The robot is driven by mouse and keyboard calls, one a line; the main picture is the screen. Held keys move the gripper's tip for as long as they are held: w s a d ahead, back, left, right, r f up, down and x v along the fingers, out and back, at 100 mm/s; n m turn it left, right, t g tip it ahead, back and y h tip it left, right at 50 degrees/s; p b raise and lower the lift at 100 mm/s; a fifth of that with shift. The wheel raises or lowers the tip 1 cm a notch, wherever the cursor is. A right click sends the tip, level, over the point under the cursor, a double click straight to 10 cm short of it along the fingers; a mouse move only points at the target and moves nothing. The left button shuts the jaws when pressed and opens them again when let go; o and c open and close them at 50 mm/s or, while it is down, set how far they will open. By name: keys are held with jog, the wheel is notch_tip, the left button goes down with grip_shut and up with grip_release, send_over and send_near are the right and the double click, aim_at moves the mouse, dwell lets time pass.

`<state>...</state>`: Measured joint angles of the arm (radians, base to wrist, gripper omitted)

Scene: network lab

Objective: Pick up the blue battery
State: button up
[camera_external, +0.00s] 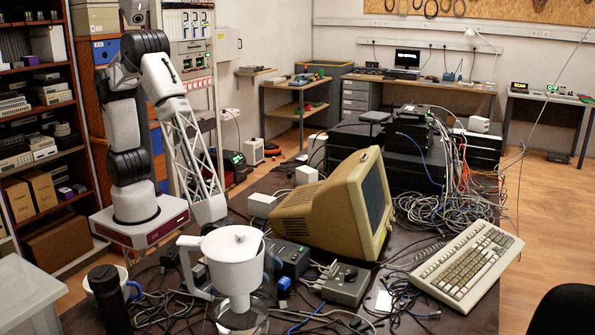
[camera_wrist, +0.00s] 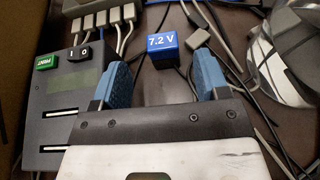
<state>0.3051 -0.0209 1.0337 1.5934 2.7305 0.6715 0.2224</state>
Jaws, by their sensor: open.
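The blue battery (camera_wrist: 163,50), a small block marked "7.2 V", lies on the dark table in the wrist view, just beyond my fingertips. It also shows as a small blue block in the external view (camera_external: 284,283), to the right of the white jug. My gripper (camera_wrist: 163,80) is open, with its two blue-padded fingers spread to the left and right of the battery's line. Nothing is between the fingers. In the external view my arm reaches down behind the white jug, and I cannot make out the fingers there.
A dark box with a green PRINT button (camera_wrist: 60,85) stands close to my left finger. Grey plugs and cables (camera_wrist: 115,22) lie beyond. The white jug (camera_external: 233,260), a black cylinder (camera_external: 108,298) and a beige monitor (camera_external: 325,210) stand around. Black cables cross the table near the battery.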

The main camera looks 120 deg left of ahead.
aim_at(288, 284)
jog(key=shift+w, duration=0.1)
jog(key=shift+x, duration=1.2)
jog(key=shift+w+f, duration=0.1)
jog(key=shift+w, duration=0.05)
jog(key=shift+x, duration=2.4)
jog(key=shift+d, duration=0.15)
jog(key=c, duration=1)
jog(key=shift+c, duration=0.2)
notch_tip(288, 284, up, 10)
